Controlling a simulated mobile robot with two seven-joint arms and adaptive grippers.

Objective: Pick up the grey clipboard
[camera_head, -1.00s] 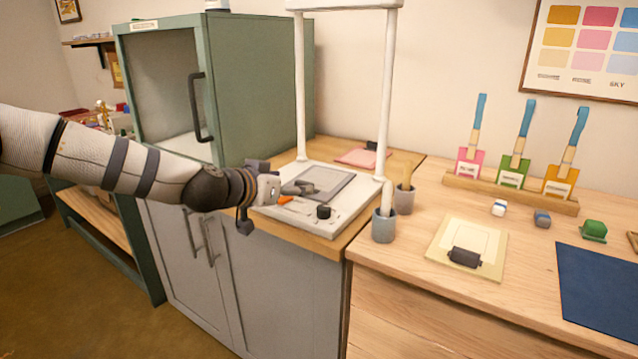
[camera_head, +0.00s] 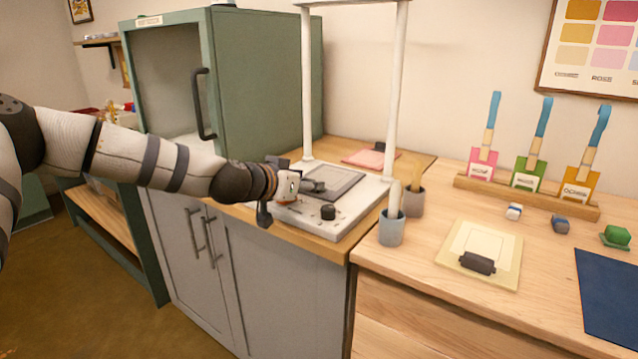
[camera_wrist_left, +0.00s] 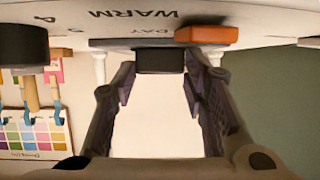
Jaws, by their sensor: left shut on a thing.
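The grey clipboard (camera_head: 341,182) lies flat or nearly flat on the white base of the light stand (camera_head: 343,222). My left gripper (camera_head: 312,187) is at its near left edge, shut on its dark clip. In the left wrist view my two fingers (camera_wrist_left: 158,95) stand on either side of the black clip (camera_wrist_left: 160,61), with the board's thin edge (camera_wrist_left: 120,43) behind it. I cannot tell whether the board is lifted off the base. My right gripper is not in view.
An orange switch (camera_wrist_left: 207,34) and a black knob (camera_head: 328,212) sit on the base close to my gripper. White posts (camera_head: 398,95) rise from it. A green cabinet (camera_head: 265,85) stands behind left. Grey pots (camera_head: 391,231) and a cream clipboard (camera_head: 485,245) are to the right.

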